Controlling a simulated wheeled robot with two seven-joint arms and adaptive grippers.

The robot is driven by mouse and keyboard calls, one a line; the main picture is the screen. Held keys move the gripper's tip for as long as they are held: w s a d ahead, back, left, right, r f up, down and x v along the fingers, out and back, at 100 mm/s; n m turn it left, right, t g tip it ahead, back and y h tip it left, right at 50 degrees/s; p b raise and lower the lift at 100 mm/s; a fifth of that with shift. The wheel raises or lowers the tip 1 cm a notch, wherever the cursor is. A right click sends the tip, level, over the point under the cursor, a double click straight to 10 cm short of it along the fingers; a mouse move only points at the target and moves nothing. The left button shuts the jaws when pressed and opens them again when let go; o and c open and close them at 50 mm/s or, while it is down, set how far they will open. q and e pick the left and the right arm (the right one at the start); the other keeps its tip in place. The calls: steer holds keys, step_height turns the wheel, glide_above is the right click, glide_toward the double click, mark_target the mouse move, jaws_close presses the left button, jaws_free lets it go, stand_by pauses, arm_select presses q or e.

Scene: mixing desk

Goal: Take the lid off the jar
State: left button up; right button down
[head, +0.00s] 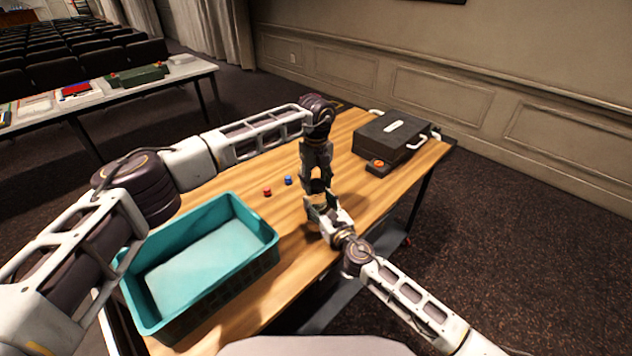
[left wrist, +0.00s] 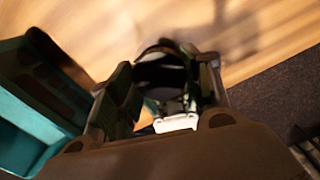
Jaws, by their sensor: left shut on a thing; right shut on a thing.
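My left gripper (head: 318,186) points down from above over the table, its fingers closed on a dark round thing, likely the jar's lid (left wrist: 160,72), which shows between the fingers in the left wrist view. My right gripper (head: 322,207) comes in from the lower right, just below the left one, and is shut around what is likely the jar. The jar's body is almost wholly hidden by the two grippers. I cannot tell whether lid and jar touch or are apart.
A teal crate (head: 262,232) stands at the table's near left. A red block (head: 267,192) and a blue block (head: 288,180) lie left of the grippers. A dark case (head: 392,138) and a box with an orange button (head: 379,165) sit at the far right.

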mark_target(316, 183)
arm_select(q)
steer(key=n, duration=0.4)
steer(key=shift+n, duration=2)
steer(key=shift+r, duration=1.15)
steer(key=shift+r, duration=2)
arm_select(e)
steer(key=shift+c, duration=1.9)
jaws_free()
steer(key=shift+s, duration=0.1)
steer(key=shift+v, duration=5.9)
